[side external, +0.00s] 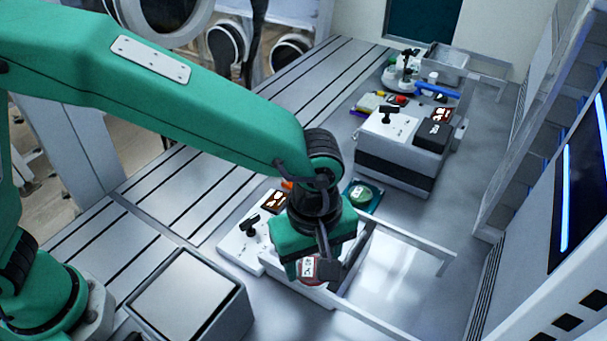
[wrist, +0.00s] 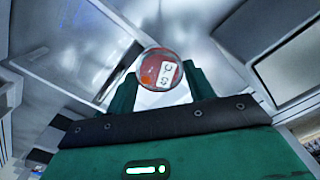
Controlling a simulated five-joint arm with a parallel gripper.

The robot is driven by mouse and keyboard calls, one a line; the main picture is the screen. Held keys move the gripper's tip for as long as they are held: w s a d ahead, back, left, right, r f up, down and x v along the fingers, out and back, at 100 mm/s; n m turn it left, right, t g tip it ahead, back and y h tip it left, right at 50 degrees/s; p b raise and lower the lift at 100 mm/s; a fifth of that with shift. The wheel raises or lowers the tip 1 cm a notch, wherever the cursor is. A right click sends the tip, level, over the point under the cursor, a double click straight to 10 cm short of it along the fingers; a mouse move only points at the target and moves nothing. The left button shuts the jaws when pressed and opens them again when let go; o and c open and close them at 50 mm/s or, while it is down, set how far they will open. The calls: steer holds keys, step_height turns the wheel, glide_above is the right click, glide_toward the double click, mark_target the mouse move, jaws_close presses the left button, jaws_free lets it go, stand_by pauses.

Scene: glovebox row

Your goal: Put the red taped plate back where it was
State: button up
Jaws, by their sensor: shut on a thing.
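The red taped plate (wrist: 148,72) is a small round clear dish with red on it and a white label with dark marks. In the wrist view it sits between the green fingers of my gripper (wrist: 165,88), which is shut on it. In the side external view the plate (side external: 307,268) shows at the lower end of my gripper (side external: 314,270), partly hidden by it. My gripper points down over the right part of a white low unit (side external: 235,241). Whether the plate touches the surface below, I cannot tell. No empty spot for the plate can be made out.
A green-topped round dish (side external: 362,194) sits on a teal square just behind my gripper. A black block with an orange display (side external: 275,201) and a black knob are to its left. A metal rail (side external: 410,240) runs at right. A grey box (side external: 185,295) stands at front left.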

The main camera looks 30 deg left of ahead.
steer(key=w+a+n, duration=0.5)
steer(key=w+n, duration=0.1)
steer(key=w, duration=0.3)
steer(key=w+a+n, duration=0.5)
steer(key=w+n, duration=0.1)
steer(key=w, duration=0.4)
steer(key=w+a+f, duration=0.4)
steer(key=w+a, duration=0.1)
steer(key=w+a+f, duration=0.2)
steer(key=w, duration=0.1)
steer(key=shift+w+a+f, duration=0.25)
steer(key=shift+a+f, duration=0.1)
steer(key=shift+f, duration=0.05)
steer(key=shift+f, duration=0.1)
steer(key=shift+f, duration=1.9)
steer(key=shift+f, duration=0.1)
steer(key=o, duration=1)
steer(key=shift+o, duration=0.2)
